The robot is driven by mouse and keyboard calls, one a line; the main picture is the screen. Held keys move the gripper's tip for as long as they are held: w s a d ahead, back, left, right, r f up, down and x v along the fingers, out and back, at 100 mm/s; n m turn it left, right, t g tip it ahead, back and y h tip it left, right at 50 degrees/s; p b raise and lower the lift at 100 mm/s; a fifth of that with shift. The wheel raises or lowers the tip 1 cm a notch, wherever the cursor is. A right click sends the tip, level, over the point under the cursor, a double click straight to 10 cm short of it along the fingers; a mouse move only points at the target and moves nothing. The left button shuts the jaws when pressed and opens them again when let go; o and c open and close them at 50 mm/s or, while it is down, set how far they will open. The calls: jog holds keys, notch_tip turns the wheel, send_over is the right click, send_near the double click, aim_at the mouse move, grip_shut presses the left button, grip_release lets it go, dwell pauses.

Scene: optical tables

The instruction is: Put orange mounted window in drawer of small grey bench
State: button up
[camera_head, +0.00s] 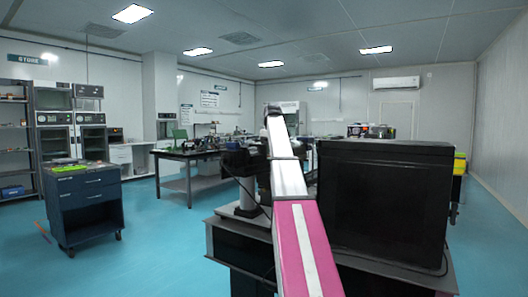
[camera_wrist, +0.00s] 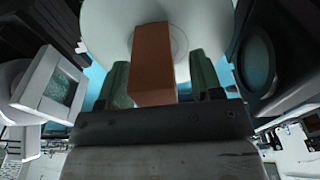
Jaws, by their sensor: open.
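In the wrist view, an orange-brown block (camera_wrist: 153,55), likely the orange mounted window or part of it, stands between the fingers of my gripper (camera_wrist: 160,80). The two greenish fingers are open, one on each side of the block. A gap shows on the right; contact on the left is hard to tell. A white round piece (camera_wrist: 105,30) lies behind the block. In the head view my arm hides the gripper and the orange piece. I cannot pick out the small grey bench or its drawer for certain.
In the head view a large black box (camera_head: 385,205) stands right of my arm on a dark table (camera_head: 240,229). A blue drawer cart (camera_head: 87,208) stands at left, with open floor (camera_head: 165,245) between. A white-framed optic (camera_wrist: 50,85) and a dark round-windowed device (camera_wrist: 262,60) flank my gripper closely.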

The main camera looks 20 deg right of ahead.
jog(key=shift+f, duration=0.35)
grip_shut()
jog(key=shift+r, duration=0.15)
